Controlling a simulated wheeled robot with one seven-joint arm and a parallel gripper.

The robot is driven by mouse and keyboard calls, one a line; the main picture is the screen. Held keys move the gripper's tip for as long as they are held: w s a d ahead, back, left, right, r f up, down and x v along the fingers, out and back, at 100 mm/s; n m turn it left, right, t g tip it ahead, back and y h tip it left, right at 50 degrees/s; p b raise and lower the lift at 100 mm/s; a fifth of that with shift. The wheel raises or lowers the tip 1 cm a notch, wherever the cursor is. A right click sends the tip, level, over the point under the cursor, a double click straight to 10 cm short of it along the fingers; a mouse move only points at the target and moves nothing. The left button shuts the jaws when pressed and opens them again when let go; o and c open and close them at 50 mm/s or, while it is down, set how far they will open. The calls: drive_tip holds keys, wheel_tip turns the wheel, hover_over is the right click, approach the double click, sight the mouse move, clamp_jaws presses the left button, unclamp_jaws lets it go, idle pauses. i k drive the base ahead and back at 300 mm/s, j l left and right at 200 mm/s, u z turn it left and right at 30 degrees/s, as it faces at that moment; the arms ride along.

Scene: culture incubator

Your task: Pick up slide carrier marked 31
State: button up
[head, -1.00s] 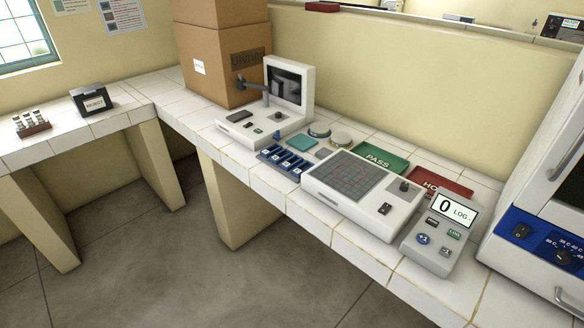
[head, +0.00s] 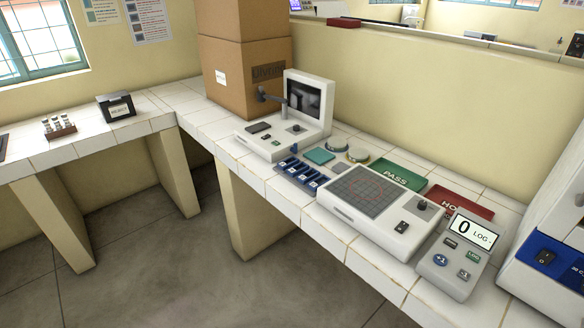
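Several small dark blue holders with pale labels (head: 299,173) lie in a row on the white tiled bench (head: 345,245), between the white imaging device and the gridded white unit. They may be the slide carriers. Their labels are too small to read, so I cannot tell which is marked 31. My gripper is not in view.
A white device with a screen (head: 309,98) stands behind the blue holders, and a gridded white unit (head: 370,212) is to their right. Green PASS (head: 398,178) and red HO… (head: 460,204) trays lie behind. A counter reading 0 (head: 458,255) stands right. The floor (head: 190,280) is clear.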

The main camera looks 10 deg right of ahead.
sight(286, 164)
drive_tip(key=i+j+u, duration=0.15)
drive_tip(key=i+u, duration=0.2)
drive_tip(key=i, duration=1.55)
